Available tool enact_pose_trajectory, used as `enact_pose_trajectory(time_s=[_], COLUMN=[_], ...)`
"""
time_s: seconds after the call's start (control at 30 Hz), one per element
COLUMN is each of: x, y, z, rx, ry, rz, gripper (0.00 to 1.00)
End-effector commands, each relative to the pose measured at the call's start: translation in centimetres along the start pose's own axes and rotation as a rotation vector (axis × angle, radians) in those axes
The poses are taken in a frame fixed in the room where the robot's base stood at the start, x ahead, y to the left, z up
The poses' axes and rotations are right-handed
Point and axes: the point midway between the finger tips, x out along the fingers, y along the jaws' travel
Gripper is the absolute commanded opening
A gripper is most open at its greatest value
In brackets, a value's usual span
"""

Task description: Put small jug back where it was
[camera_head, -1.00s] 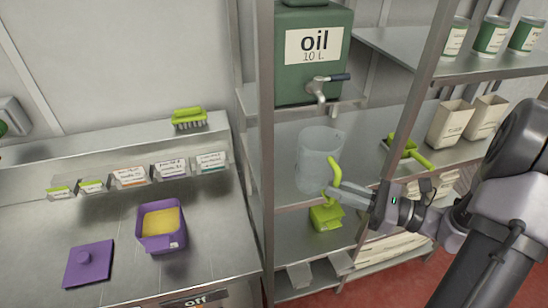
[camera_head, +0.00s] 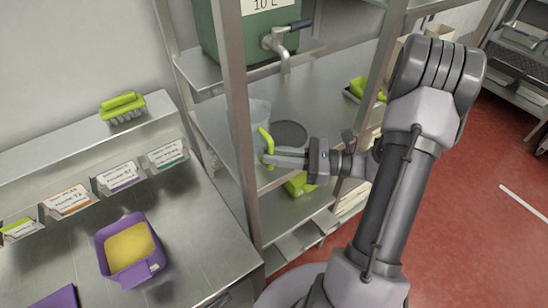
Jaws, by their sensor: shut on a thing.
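The small jug (camera_head: 260,112) is a clear, translucent container with a lime-green handle (camera_head: 265,140). It is at the middle metal shelf, partly hidden behind the front shelf post. My gripper (camera_head: 272,158) is shut on the handle, reaching in from the right. A dark round disc (camera_head: 290,133) lies on the shelf just right of the jug. I cannot tell whether the jug touches the shelf.
The green oil container (camera_head: 230,38) with its tap (camera_head: 280,42) stands above. The shelf post (camera_head: 237,130) is close to the jug. A green item (camera_head: 300,184) sits on the lower shelf. A purple tub (camera_head: 128,248) stands on the left counter.

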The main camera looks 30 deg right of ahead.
Motion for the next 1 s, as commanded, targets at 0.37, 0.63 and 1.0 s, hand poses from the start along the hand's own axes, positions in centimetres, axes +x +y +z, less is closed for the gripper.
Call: enact_pose_trajectory(time_s=[0.37,0.63,1.0], x=[0.0,0.0,-7.4], y=[0.0,0.0,-0.1], z=[-0.1,0.0,0.6], rx=[-0.001,-0.001,-0.001], ry=[0.000,0.000,0.000], rz=[0.000,0.000,-0.007], gripper=[0.32,0.35,0.35])
